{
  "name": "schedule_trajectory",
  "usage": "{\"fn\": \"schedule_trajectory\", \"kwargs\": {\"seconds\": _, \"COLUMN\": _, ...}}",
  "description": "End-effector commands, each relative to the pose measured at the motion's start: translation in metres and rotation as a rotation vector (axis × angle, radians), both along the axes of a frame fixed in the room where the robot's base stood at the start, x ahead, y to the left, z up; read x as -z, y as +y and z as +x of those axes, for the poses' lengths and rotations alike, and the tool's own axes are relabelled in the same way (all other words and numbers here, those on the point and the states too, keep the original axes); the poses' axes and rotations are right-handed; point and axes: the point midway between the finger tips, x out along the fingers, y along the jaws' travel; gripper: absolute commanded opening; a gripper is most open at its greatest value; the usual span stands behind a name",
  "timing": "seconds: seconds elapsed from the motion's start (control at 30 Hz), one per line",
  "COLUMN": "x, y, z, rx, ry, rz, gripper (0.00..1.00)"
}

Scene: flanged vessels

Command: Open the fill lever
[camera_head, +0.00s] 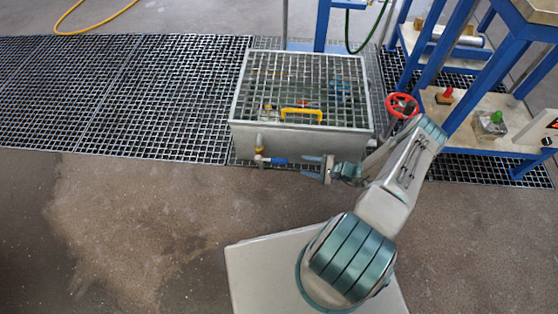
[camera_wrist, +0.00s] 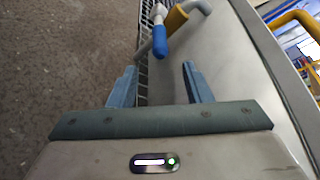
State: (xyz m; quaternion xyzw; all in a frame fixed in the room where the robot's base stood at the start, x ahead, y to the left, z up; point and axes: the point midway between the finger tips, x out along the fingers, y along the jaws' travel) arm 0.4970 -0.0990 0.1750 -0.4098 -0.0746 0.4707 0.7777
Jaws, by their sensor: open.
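A lever with a blue grip (camera_head: 277,161) sticks out low at the front left of the grey box-shaped vessel (camera_head: 300,140). In the wrist view the blue grip (camera_wrist: 160,42) lies just beyond my fingertips, roughly between their lines. A yellow fitting and a bent grey pipe are beside it. My gripper (camera_head: 306,167) is open and empty, to the right of the lever, its fingers pointing left along the vessel's front wall. In the wrist view my gripper (camera_wrist: 159,70) has a clear gap between its fingers, apart from the grip. No label shows which lever is the fill lever.
A blue-framed bench (camera_head: 470,118) stands further right with red and green knobs. Floor grating (camera_head: 110,90) runs left; the concrete in front is clear.

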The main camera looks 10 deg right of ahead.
Motion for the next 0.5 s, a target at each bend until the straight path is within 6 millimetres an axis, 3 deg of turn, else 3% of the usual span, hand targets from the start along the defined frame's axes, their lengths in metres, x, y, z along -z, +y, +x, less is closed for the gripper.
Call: {"fn": "schedule_trajectory", "kwargs": {"seconds": 0.5, "x": 0.03, "y": 0.082, "z": 0.054, "rx": -0.006, "ry": 0.001, "rz": 0.0, "gripper": 0.45}}
